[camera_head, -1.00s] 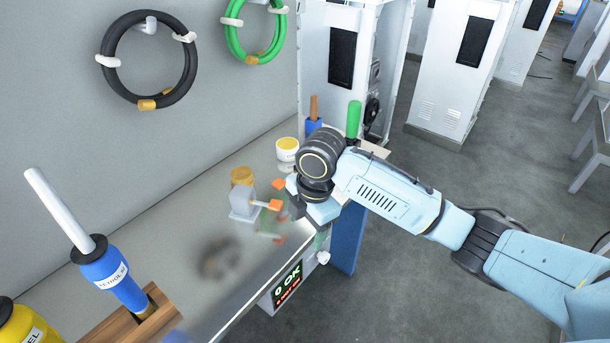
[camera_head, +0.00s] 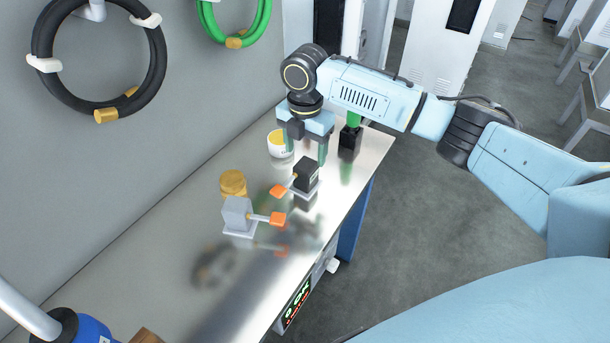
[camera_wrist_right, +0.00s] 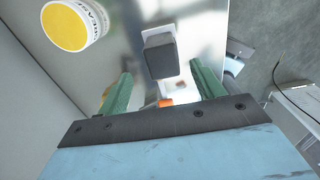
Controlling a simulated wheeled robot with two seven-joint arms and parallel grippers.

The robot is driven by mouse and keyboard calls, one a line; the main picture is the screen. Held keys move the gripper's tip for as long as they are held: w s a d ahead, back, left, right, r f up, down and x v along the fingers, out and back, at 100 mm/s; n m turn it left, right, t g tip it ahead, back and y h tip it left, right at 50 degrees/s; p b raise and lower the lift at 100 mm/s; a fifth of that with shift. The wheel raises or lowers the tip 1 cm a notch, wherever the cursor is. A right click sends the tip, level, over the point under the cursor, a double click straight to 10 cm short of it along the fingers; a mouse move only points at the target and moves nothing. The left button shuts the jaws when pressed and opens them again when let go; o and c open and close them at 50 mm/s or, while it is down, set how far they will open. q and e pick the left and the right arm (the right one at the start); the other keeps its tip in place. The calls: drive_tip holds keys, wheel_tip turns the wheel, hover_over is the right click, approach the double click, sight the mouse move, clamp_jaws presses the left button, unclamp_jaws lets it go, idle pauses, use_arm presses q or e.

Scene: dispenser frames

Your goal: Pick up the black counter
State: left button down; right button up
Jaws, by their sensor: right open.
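The black counter (camera_head: 306,172) is a small dark box with an orange-tipped lever, standing on the shiny metal bench. My right gripper (camera_head: 307,146) is open, pointing down just above and behind it, with green fingers. In the right wrist view the black counter (camera_wrist_right: 160,57) shows beyond and between the two spread fingertips of my right gripper (camera_wrist_right: 162,84), and nothing is held. Whether a finger touches it cannot be told. A similar grey counter (camera_head: 238,214) with an orange-tipped lever stands nearer. My left gripper is not in view.
A white tub with a yellow lid (camera_head: 280,144) stands close behind my gripper, also in the wrist view (camera_wrist_right: 74,26). A black holder with a green handle (camera_head: 349,140) stands right. A brass-coloured cylinder (camera_head: 233,183) is beside the grey counter.

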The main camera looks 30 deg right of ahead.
sight(306, 164)
drive_tip(key=shift+f, duration=1.4)
drive_tip(key=f, duration=0.2)
drive_tip(key=f+b, duration=0.1)
drive_tip(key=shift+s+f, duration=0.25)
drive_tip(key=shift+f, duration=0.4)
drive_tip(key=c, duration=1.1)
drive_tip(key=shift+c, duration=0.9)
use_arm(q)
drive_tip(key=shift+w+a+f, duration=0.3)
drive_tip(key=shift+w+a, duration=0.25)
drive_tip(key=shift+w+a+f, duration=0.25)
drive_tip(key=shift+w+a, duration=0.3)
